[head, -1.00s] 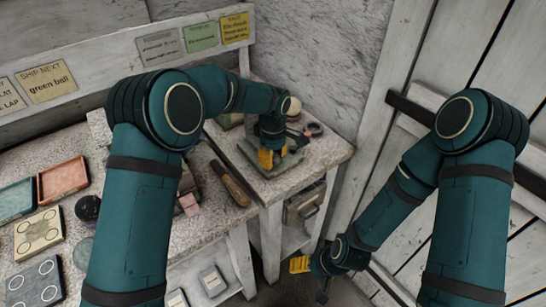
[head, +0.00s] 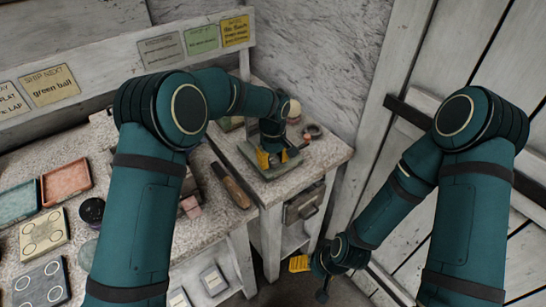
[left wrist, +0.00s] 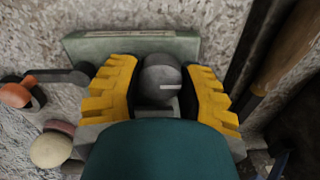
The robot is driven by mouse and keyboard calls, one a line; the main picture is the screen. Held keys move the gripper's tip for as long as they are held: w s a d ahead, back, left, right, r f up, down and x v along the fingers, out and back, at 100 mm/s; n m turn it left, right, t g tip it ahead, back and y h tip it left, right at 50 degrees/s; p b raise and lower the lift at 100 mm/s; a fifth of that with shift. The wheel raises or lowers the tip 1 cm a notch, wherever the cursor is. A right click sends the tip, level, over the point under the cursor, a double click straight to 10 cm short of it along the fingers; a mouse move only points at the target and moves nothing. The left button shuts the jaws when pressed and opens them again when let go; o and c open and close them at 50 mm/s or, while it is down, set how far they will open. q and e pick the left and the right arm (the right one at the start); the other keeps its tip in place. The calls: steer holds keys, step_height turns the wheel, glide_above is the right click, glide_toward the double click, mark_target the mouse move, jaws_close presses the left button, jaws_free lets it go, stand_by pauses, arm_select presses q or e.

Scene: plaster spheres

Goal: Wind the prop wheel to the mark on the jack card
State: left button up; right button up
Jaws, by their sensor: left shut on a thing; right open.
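My left gripper (head: 273,160) is over the grey-green device at the back of the side table. In the left wrist view its yellow fingers (left wrist: 161,95) are shut on a dark grey round knob with a pale line, which seems to be the prop wheel (left wrist: 160,72). A grey-green plate (left wrist: 125,48) lies behind the knob. A dark arm with an orange end (left wrist: 15,94) sticks out to the left. The yellow card (head: 235,31) on the back board may be the jack card; its text is too small to read. My right gripper (head: 310,267) is open and empty, low beside the table.
A wooden-handled tool (head: 230,186) lies on the bench left of the device. A cream ball (left wrist: 50,150) is close by my left gripper. Red (head: 66,181) and teal (head: 18,204) trays are at the left. A wall stands close behind; the floor by my right gripper is open.

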mark_target(273, 158)
arm_select(q)
steer(key=m+p, duration=0.1)
steer(key=m, duration=0.4)
steer(key=shift+m, duration=0.3)
stand_by(0.4)
steer(key=o, duration=1.2)
step_height(273, 158, up, 12)
